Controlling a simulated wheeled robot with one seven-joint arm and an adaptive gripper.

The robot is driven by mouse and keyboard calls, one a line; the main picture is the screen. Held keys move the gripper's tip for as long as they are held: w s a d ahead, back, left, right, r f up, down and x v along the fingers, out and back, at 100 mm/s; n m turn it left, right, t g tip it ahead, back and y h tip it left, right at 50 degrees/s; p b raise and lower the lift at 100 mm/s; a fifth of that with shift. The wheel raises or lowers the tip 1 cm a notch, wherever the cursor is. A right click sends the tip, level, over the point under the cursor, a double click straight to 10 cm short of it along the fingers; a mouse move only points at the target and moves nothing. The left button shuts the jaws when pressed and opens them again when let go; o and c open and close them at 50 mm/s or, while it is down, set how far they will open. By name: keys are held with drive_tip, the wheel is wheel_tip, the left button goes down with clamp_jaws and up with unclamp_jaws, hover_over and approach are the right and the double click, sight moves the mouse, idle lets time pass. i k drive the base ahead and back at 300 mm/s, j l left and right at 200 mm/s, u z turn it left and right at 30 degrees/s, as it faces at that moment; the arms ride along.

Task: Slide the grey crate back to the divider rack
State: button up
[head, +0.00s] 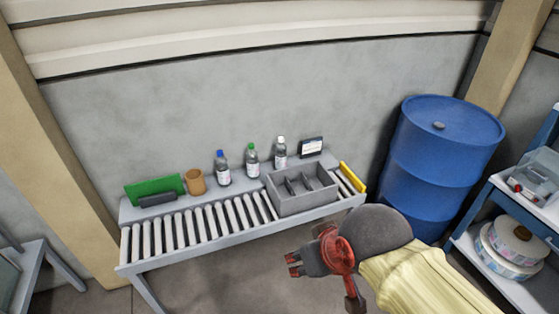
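The grey crate (303,203) sits on the right part of the roller conveyor (133,245). It is open at the top, with several thin upright dividers inside. I cannot tell for sure which thing is the divider rack; a green upright piece (150,188) with a dark grey block (157,200) in front stands at the conveyor's left end. My gripper (291,265) is in front of the conveyor, below the crate in the picture, with its fingers pointing left. It is apart from the crate and holds nothing I can see. Its finger opening is too small to judge.
On the back ledge stand a brown cup (195,182), bottles with blue (223,170), green (252,162) and white caps (280,154), and a small dark sign (311,147). A yellow bar (352,177) closes the right end. The rollers left of the crate are clear. A blue drum (440,165) stands right.

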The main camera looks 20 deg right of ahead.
sight(296, 190)
drive_tip(key=i+z, duration=0.2)
drive_tip(key=i, duration=0.25)
drive_tip(key=i+j+z, duration=0.1)
drive_tip(key=i+z, duration=0.15)
drive_tip(key=i, duration=0.2)
drive_tip(key=i+j+z, duration=0.2)
drive_tip(key=i, duration=0.25)
